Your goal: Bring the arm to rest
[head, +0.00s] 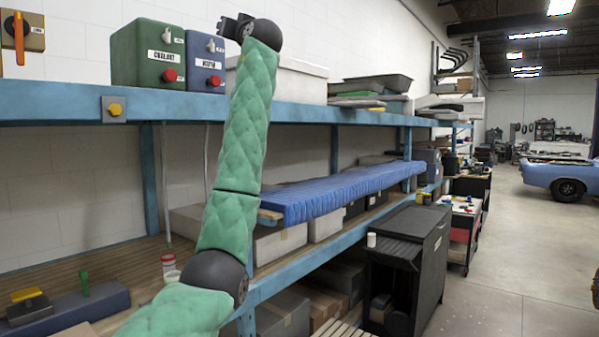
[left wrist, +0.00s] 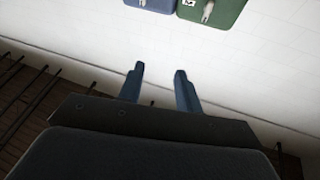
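My left arm, in green padding, comes in from the bottom left of the head view and reaches up past the blue shelf. Its dark left gripper (head: 232,27) is at the top, right of the boxes and in front of the white wall. In the left wrist view the two blue fingers of the left gripper (left wrist: 159,72) stand apart with nothing between them. Beyond the fingertips are the white wall, a blue box (left wrist: 152,5) and a green box (left wrist: 212,10). My right gripper is in neither view.
The blue shelf (head: 60,103) carries a green control box (head: 140,75), a blue control box (head: 205,80) and a white container (head: 300,85). A blue mat (head: 340,192) lies below. A black cabinet (head: 435,250) stands right; the concrete floor (head: 520,270) beside it is clear.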

